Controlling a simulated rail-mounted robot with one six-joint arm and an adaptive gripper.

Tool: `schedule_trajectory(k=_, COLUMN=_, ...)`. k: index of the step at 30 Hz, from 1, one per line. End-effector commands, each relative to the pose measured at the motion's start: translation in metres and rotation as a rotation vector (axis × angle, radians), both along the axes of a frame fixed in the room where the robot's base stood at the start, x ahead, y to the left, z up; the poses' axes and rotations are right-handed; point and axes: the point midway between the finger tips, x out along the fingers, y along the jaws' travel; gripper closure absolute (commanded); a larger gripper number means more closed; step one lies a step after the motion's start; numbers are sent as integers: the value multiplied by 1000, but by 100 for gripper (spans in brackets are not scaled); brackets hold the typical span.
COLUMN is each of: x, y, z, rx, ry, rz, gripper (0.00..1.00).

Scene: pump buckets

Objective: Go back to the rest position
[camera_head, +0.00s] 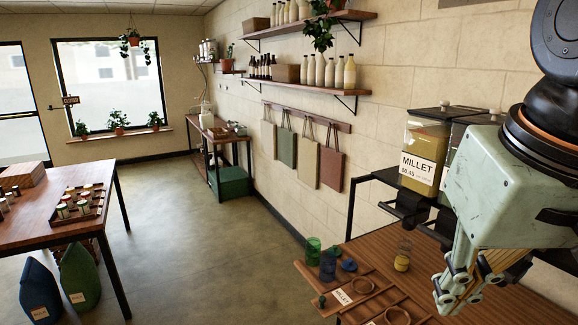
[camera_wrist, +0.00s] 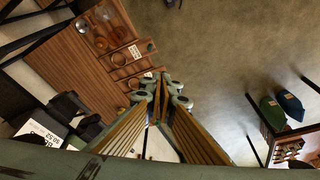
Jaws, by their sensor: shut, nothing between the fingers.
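My gripper (camera_head: 457,293) is at the right of the head view, raised above the wooden table (camera_head: 425,250). In the wrist view its fingers (camera_wrist: 160,82) meet at the tips, shut and empty. On the table stand a green glass jar (camera_head: 314,251), a blue glass jar (camera_head: 328,266) and a small jar with yellowish contents (camera_head: 403,256), all apart from my gripper. A blue lid (camera_head: 348,266) lies beside the jars. The millet dispenser (camera_head: 424,152) stands on a black rack behind, partly beside my arm; a second dispenser is mostly hidden.
Wooden boards with rings and a millet label (camera_head: 342,297) lie at the table's front. Another table (camera_head: 50,218) with small jars stands at left, with bags (camera_head: 80,283) below. Wall shelves (camera_head: 310,90) hold bottles. The floor (camera_head: 215,240) between tables is clear.

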Motion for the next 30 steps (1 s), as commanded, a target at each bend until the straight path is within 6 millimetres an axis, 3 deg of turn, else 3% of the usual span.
schedule_trajectory(k=6, x=-35, y=3, z=-24, rx=-8, ry=-20, rz=30, gripper=100)
schedule_trajectory(k=12, x=-55, y=4, z=-37, rx=-12, ry=-32, rz=48, gripper=100)
schedule_trajectory(k=30, x=-61, y=5, z=-41, rx=-13, ry=-34, rz=54, gripper=100)
